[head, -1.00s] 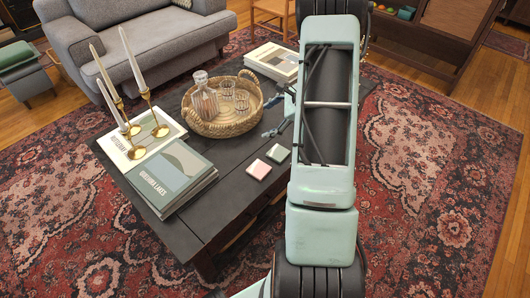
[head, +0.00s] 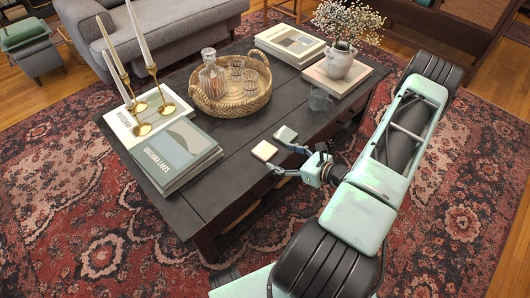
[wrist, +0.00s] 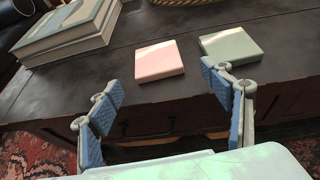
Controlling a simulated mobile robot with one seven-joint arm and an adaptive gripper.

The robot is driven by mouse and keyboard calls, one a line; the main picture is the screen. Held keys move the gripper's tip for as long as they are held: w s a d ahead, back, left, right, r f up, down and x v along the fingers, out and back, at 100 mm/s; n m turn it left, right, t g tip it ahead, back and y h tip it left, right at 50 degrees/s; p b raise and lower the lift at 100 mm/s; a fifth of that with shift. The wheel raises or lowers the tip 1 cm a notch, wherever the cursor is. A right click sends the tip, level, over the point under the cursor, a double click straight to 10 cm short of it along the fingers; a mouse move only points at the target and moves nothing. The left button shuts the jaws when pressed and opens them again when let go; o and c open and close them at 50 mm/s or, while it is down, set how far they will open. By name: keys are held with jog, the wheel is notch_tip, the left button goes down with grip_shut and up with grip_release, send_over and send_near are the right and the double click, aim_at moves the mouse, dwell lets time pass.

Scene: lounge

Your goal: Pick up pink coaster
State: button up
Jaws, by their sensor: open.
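The pink coaster (head: 265,151) lies flat near the front edge of the dark coffee table, looking pale in the head view. In the wrist view the pink coaster (wrist: 159,61) is plainly pink and sits just ahead of my fingers, roughly between their tips. The green coaster (wrist: 231,46) lies beside it to the right; in the head view the green coaster (head: 286,134) is a little farther back. My gripper (wrist: 160,80) is open and empty, its blue-padded fingers spread at the table's front edge. In the head view my gripper (head: 284,159) is right beside the pink coaster.
The coffee table (head: 220,150) also holds a stack of books (head: 176,158), brass candlesticks (head: 143,130), a wicker tray (head: 230,105) with decanter and glasses, more books (head: 290,45) and a flower vase (head: 340,65). The table top around the coasters is clear.

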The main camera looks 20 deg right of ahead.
aim_at(264, 149)
jog(key=x, duration=0.2)
jog(key=b+x, duration=0.1)
jog(key=x, duration=0.3)
jog(key=shift+a+r, duration=0.15)
jog(key=shift+r, duration=0.25)
jog(key=c, duration=1.2)
jog(key=shift+c, duration=0.9)
jog(key=shift+r, duration=0.15)
